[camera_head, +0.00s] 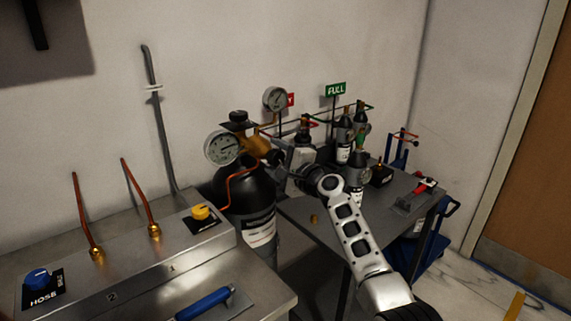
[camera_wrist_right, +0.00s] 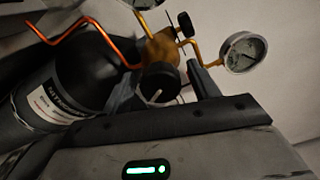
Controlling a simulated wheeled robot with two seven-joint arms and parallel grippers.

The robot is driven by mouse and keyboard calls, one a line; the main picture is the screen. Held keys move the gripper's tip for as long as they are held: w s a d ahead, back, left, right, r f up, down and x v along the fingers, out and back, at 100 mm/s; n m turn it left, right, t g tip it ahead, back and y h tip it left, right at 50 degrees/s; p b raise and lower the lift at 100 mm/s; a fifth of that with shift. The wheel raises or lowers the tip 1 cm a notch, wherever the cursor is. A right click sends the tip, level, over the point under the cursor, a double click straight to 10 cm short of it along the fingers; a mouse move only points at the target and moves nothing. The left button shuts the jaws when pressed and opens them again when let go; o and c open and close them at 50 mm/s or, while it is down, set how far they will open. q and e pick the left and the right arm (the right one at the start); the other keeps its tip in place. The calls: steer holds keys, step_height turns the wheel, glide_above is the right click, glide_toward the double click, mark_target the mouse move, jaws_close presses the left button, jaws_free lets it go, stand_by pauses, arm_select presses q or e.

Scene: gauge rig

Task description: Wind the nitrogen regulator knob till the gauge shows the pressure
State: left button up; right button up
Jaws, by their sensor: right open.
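The nitrogen cylinder (camera_head: 246,190) is black with a white label and stands behind the steel bench. A brass regulator (camera_head: 255,145) sits on top of it, with a round white-faced gauge (camera_head: 222,148); the reading is too small to make out. In the right wrist view the black regulator knob (camera_wrist_right: 160,82) lies between the two fingers of my right gripper (camera_wrist_right: 164,90). The fingers are apart, one on each side of the knob; contact is not clear. The gauge also shows at the right wrist view's upper right (camera_wrist_right: 243,52). My left gripper is out of view.
The bench (camera_head: 150,270) carries a yellow knob (camera_head: 201,212), a blue hose knob (camera_head: 37,279) and copper pipes. A grey table (camera_head: 330,221) at the right holds small cylinders and a green FULL sign (camera_head: 335,89). A blue-handled tool (camera_head: 205,303) lies in front.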

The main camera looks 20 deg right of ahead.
steer(key=v, duration=1.6)
steer(key=shift+w, duration=0.1)
